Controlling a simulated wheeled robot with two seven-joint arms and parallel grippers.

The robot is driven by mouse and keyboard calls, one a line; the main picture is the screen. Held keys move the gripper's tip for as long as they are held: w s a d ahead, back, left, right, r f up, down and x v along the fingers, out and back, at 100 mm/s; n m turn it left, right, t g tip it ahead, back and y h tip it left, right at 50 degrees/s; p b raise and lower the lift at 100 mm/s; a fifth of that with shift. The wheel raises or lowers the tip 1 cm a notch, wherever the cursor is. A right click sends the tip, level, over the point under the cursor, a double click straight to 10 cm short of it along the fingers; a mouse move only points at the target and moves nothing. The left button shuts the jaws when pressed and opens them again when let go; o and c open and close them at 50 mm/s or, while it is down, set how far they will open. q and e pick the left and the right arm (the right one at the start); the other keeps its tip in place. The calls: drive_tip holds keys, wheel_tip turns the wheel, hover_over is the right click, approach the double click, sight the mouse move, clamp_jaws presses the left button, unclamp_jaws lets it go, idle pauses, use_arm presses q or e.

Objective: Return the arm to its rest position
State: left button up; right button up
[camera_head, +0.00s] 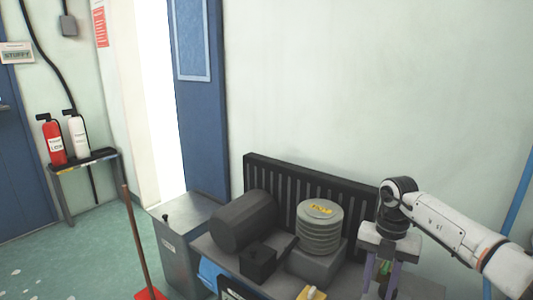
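My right arm comes in from the right edge, and its gripper (381,284) points down over the right part of the grey workbench (428,288). Its two purple-grey fingers are spread apart. A small green and dark item (385,267) shows between the fingers; it appears to stand behind them, and I see no finger closed on it. The fingertips are close to the bottom of the view. My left arm and gripper are not in view.
On the bench are a dark cylinder machine (243,220), a ribbed round unit (320,228) with a yellow label, and a small yellow-topped item (311,293). A black slatted back panel (290,185) stands behind. A grey cabinet (180,250) and red broom (138,240) are left.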

drive_tip(key=s+a+f+n+y, duration=0.1)
drive_tip(key=s+a+f+y, duration=0.25)
drive_tip(key=a, duration=0.65)
drive_tip(key=s+a+f+n+y, duration=0.1)
drive_tip(key=s+a+f+y, duration=0.2)
drive_tip(key=a, duration=0.7)
drive_tip(key=s+a+r+m+t+y, duration=0.2)
drive_tip(key=a+r+m+t+y, duration=0.1)
drive_tip(key=a+y, duration=0.25)
drive_tip(key=s+a+r+m+t+y, duration=0.25)
drive_tip(key=a+m+t+y, duration=0.2)
drive_tip(key=a, duration=0.25)
drive_tip(key=s+d+f+m+t+h+p, duration=0.15)
drive_tip(key=d+f+m+t+h, duration=0.45)
drive_tip(key=d+m+t+h, duration=0.75)
drive_tip(key=s+d+f+m+g, duration=0.4)
drive_tip(key=s+f+g, duration=0.1)
drive_tip(key=s, duration=0.3)
drive_tip(key=s+d+f+m+g, duration=0.4)
drive_tip(key=s+f+g, duration=0.2)
drive_tip(key=s, duration=0.3)
drive_tip(key=shift+s+d+f+m+h, duration=0.25)
drive_tip(key=shift+f+m+h, duration=0.15)
drive_tip(key=shift+f, duration=0.5)
